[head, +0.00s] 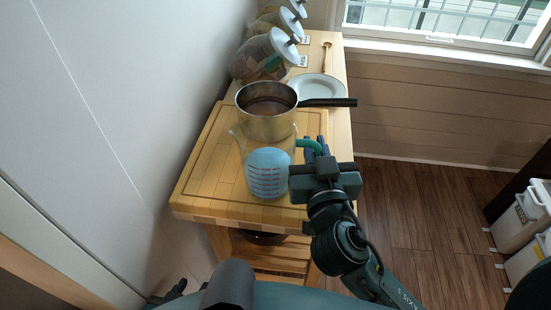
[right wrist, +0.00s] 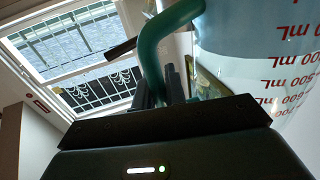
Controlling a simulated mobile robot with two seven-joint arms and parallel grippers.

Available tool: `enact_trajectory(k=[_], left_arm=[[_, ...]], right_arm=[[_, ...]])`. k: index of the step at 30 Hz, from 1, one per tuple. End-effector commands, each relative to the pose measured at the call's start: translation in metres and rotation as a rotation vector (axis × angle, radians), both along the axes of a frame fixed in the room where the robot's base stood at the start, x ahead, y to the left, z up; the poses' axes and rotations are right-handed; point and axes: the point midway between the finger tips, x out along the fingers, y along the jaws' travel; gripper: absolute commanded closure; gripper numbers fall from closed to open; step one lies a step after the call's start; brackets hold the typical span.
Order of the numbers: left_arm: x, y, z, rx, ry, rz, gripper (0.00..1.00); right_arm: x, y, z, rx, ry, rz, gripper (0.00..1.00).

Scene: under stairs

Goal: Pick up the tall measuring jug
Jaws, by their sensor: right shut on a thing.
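The tall measuring jug (head: 268,172) is clear, with blue inside, red volume markings and a green handle on its right side. It is upright over the wooden board, in front of the saucepan; I cannot tell whether its base touches the board. My right gripper (head: 314,148) is shut on the green handle. In the right wrist view the handle (right wrist: 150,50) runs down between the fingers, and the jug wall with its mL marks (right wrist: 285,75) fills the upper right. My left gripper (head: 172,293) shows only partly at the bottom left edge, away from the jug.
A metal saucepan (head: 266,125) with brown contents stands just behind the jug, its dark handle (head: 328,102) pointing right. A white plate (head: 318,88), a wooden spoon (head: 327,58) and lidded glass jars (head: 262,60) are farther back. A wall borders the left; open floor (head: 420,220) lies right.

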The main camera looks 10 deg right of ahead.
Motion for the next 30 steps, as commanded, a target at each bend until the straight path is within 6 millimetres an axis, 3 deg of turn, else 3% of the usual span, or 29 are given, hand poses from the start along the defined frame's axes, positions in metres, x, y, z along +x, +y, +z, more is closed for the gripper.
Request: enact_trajectory(k=[14, 30], left_arm=[[0.003, 0.000, 0.004, -0.001, -0.006, 0.002, 0.64], [0.002, 0.004, 0.006, 0.004, 0.006, 0.014, 0.64]], right_arm=[[0.000, 0.000, 0.015, 0.005, -0.005, -0.002, 1.00], [0.000, 0.000, 0.069, 0.005, -0.008, -0.001, 1.00]])
